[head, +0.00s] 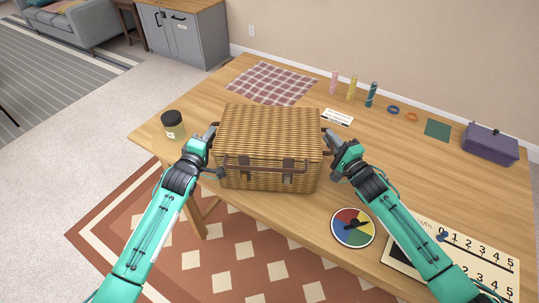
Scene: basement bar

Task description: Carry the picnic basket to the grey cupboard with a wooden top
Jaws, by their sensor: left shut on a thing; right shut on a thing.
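The wicker picnic basket (268,130) is at the near edge of the wooden table, upright with its lid closed and its handle and two buckles facing me. My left gripper (214,152) is shut on the basket's left side. My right gripper (329,148) is shut on its right side. The fingertips are partly hidden against the basket. I cannot tell whether the basket's bottom touches the table. The grey cupboard with a wooden top (187,32) stands against the wall at the back left, and its visible top is bare.
The table (420,170) bears a jar (173,125), a checkered cloth (272,83), several small bottles, rings, a purple box (490,143), a coloured spinner (353,228) and a number board (465,258). Carpet floor (100,120) is open left of the table. A sofa (75,22) stands at the far left.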

